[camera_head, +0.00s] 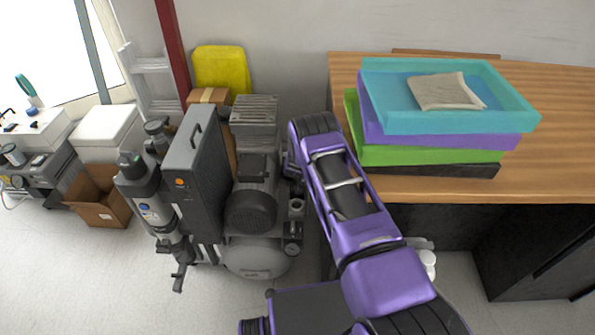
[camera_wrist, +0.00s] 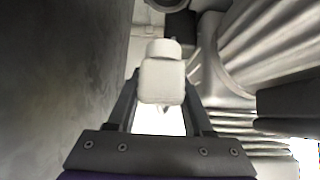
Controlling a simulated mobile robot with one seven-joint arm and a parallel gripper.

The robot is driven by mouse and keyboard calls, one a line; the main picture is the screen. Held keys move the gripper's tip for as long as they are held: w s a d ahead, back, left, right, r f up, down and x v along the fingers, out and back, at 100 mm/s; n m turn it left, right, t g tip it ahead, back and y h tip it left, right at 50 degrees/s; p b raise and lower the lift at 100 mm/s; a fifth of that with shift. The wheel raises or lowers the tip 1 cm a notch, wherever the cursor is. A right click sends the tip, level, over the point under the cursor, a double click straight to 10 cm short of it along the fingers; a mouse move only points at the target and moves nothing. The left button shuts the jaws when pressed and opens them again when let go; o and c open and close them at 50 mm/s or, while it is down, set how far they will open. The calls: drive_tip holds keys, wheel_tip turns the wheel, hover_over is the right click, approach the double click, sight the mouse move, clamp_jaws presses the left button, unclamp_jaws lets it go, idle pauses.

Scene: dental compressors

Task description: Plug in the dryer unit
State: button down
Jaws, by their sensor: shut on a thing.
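In the wrist view my gripper (camera_wrist: 162,103) is shut on a white plug (camera_wrist: 163,80), a blocky piece with a narrower rounded end pointing away from me. The plug sits between the two dark fingers. The dryer unit (camera_head: 196,165), a tall dark grey box with a handle and filter canisters, stands on the floor left of centre in the head view, against the compressor (camera_head: 250,205). My purple arm reaches toward the wall right of the compressor and hides my gripper there. I cannot make out a socket or the plug's cord.
A wooden table (camera_head: 560,160) with stacked trays (camera_head: 440,125) and a cloth stands close on the right. Ribbed metal (camera_wrist: 265,50) is close right of the plug in the wrist view; a dark flat surface (camera_wrist: 60,80) is left. A cardboard box (camera_head: 100,200) sits at left.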

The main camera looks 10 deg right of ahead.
drive_tip(key=s, duration=0.3)
drive_tip(key=s+a, duration=0.1)
drive_tip(key=s, duration=0.2)
drive_tip(key=s+p, duration=0.1)
drive_tip(key=s, duration=0.2)
drive_tip(key=shift+a+f, duration=0.3)
drive_tip(key=shift+a, duration=0.1)
drive_tip(key=shift+f+b, duration=1.6)
drive_tip(key=shift+f, duration=0.95)
drive_tip(key=shift+f, duration=0.15)
drive_tip(key=shift+f, duration=0.75)
drive_tip(key=shift+c, duration=1.1)
unclamp_jaws()
